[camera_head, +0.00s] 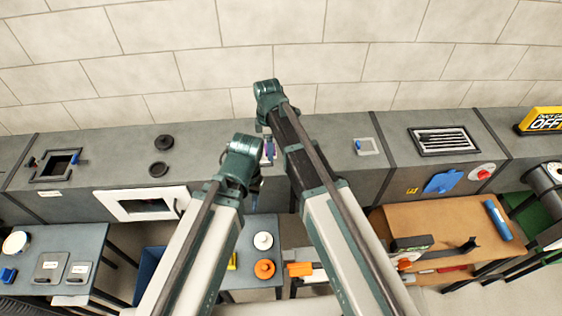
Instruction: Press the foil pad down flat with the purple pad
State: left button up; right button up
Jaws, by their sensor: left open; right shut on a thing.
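My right gripper (266,128) is the upper one, over the grey duct and partly hidden by my arm links. It is shut on a small purple pad (270,150), of which only a sliver shows between my two arms. My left gripper (255,188) is lower and nearer, in front of the duct's face, and is open; its fingers are small and dark here. A pale silvery square (370,147) lies on the duct top to the right of my arms and may be the foil pad; I cannot tell whether it lies flat. A blue piece sits at its left edge.
The duct top (220,140) bears black round caps (162,142), a dark square opening (60,165) at left and a vent grille (444,139) at right. A white-framed window (145,204) is in its front. A brown workbench (440,225) and grey tables stand before it.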

send_near(263, 157)
pick_arm(q)
jog(key=shift+w+a+r, duration=0.15)
jog(key=shift+a+r, duration=0.1)
jog(key=shift+a, duration=0.15)
pick_arm(e)
jog(key=shift+w, duration=0.15)
pick_arm(q)
notch_tip(263, 157, down, 6)
jog(key=b, duration=0.5)
jog(key=shift+r+b, duration=0.1)
jog(key=shift+b, duration=0.25)
pick_arm(e)
notch_tip(263, 157, down, 6)
jog(key=shift+r, duration=0.15)
pick_arm(q)
jog(key=shift+f+b, duration=0.55)
pick_arm(e)
jog(key=shift+f, duration=0.55)
dwell(0.5)
pick_arm(q)
jog(key=shift+r, duration=0.1)
pick_arm(e)
jog(key=shift+r, duration=0.1)
pick_arm(q)
notch_tip(263, 157, up, 7)
jog(key=p, duration=0.7)
pick_arm(e)
notch_tip(263, 157, up, 7)
jog(key=shift+f, duration=0.2)
